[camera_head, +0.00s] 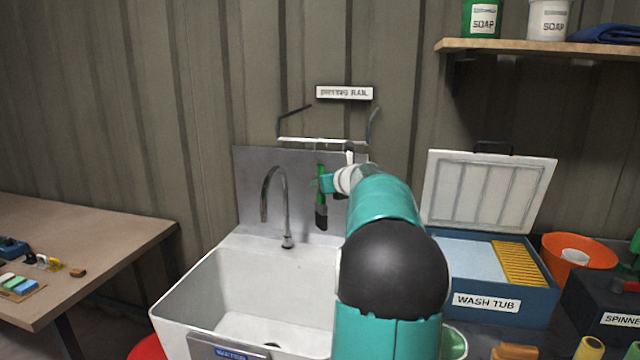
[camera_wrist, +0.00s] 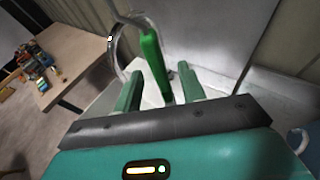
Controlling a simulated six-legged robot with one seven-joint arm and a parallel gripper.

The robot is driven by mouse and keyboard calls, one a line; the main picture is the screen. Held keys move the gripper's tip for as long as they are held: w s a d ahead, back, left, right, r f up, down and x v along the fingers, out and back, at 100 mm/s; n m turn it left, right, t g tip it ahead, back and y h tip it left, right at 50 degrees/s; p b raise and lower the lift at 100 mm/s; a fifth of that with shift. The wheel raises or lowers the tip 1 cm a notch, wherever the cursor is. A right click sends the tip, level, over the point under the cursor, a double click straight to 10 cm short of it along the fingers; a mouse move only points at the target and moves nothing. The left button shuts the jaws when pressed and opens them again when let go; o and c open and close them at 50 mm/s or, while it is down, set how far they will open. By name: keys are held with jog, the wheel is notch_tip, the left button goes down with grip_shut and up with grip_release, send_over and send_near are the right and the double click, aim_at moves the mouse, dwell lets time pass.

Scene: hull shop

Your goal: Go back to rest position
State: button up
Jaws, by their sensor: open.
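A brush with a green handle (camera_head: 320,181) and dark bristles hangs upright below the drying rail (camera_head: 322,141), in front of the grey splash plate behind the sink. What holds its top to the rail is too small to tell. My arm reaches from the front toward the rail, and my gripper (camera_head: 328,184) is at the brush handle. In the wrist view my gripper (camera_wrist: 161,70) is open, with one green finger on each side. The green handle (camera_wrist: 152,58) stands between and beyond the fingers; contact cannot be told.
A white sink (camera_head: 230,290) with a curved tap (camera_head: 270,200) is below, left of my arm. An open wash tub (camera_head: 500,307) and an orange bucket (camera_head: 580,250) stand right. A wooden table (camera_head: 90,235) is left, and a shelf (camera_head: 540,47) is upper right.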

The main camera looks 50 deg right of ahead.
jog(key=v, duration=0.9)
jog(key=shift+a, duration=0.15)
jog(key=w+a+f+n+g+y, duration=0.1)
jog(key=w+a+f+n+y, duration=0.15)
jog(key=a+n, duration=0.9)
jog(key=w+a+f+n+g+y, duration=0.1)
jog(key=w+a+f+n+y, duration=0.3)
jog(key=a, duration=1.5)
jog(key=s+a+f+n+g, duration=0.1)
jog(key=s+a+n, duration=0.3)
jog(key=a+n, duration=0.25)
jog(key=s+a+f+n+g, duration=0.25)
jog(key=a+n, duration=0.25)
jog(key=a, duration=0.3)
jog(key=s+a+f+n+g, duration=0.1)
jog(key=s+a+f+n, duration=0.2)
jog(key=s+n, duration=0.3)
jog(key=s+a+f+n, duration=0.3)
jog(key=s+a+n, duration=0.2)
jog(key=n, duration=0.3)
jog(key=shift+s+f+g, duration=0.35)
jog(key=shift+s, duration=0.15)
jog(key=shift+h, duration=0.25)
jog(key=shift+c, duration=0.4)
